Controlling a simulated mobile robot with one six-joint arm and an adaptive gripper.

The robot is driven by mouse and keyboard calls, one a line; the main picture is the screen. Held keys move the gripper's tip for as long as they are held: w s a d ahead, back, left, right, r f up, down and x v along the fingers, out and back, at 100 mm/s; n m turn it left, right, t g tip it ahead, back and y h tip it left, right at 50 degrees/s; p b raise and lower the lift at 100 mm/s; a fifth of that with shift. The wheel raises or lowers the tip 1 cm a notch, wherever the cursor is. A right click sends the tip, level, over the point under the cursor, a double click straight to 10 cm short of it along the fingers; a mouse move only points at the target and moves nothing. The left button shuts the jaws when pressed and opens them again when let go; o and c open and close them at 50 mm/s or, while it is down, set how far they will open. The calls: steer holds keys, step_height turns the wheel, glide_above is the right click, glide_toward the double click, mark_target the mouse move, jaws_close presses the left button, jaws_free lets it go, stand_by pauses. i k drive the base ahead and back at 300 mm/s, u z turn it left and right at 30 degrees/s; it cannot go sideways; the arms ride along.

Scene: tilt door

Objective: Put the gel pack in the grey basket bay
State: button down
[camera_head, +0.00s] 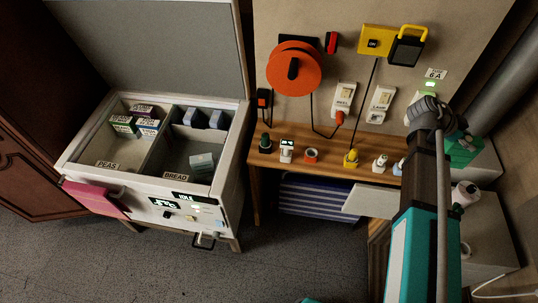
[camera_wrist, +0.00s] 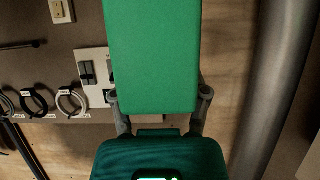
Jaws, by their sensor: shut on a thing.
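My gripper (camera_wrist: 161,96) is shut on a flat green block (camera_wrist: 152,50), which I take to be the gel pack; no label shows on it. The green block also shows in the camera_head view (camera_head: 465,149), at the right beside the pegboard wall, partly behind my arm. The white chest freezer (camera_head: 152,199) stands at the left with its grey lid (camera_head: 160,40) up. Inside are a left bay marked PEAS (camera_head: 98,153) with several small boxes, and a darker grey right bay marked BREAD (camera_head: 160,158) with several pale-blue packs. My gripper is far right of both bays.
A wooden bench (camera_head: 332,164) with small items stands between the freezer and my arm. Above it hang an orange cable reel (camera_head: 292,85) and a yellow lamp (camera_head: 378,38) with cords. A pink cloth (camera_head: 93,198) hangs on the freezer front. A grey pipe (camera_wrist: 282,75) runs close right of my gripper.

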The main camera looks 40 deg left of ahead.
mark_target(186, 164)
steer(key=k, duration=1)
steer(key=z, duration=0.3)
steer(key=i, duration=0.15)
steer(key=u, duration=3.15)
